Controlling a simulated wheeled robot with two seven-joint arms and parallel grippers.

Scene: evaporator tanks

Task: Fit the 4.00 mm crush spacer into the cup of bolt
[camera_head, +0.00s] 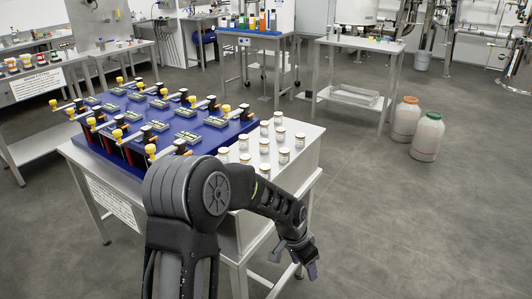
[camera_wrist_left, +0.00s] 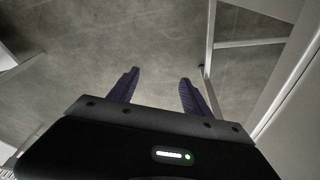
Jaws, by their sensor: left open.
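I cannot make out the 4.00 mm crush spacer or the bolt with its cup in either view. My left gripper (camera_head: 311,269) hangs low off the right side of the near table, pointing down, with its arm crossing in front of the table. In the left wrist view its two dark fingers (camera_wrist_left: 158,82) are apart with only bare floor between them. It is open and empty. My right gripper is not in view.
The near steel table (camera_head: 307,150) carries a blue block (camera_head: 229,136) with several yellow-knobbed fixtures. Several small white jars (camera_head: 284,156) stand beside it. Two large drums, one orange-lidded (camera_head: 405,120) and one green-lidded (camera_head: 427,138), stand on open floor at the right.

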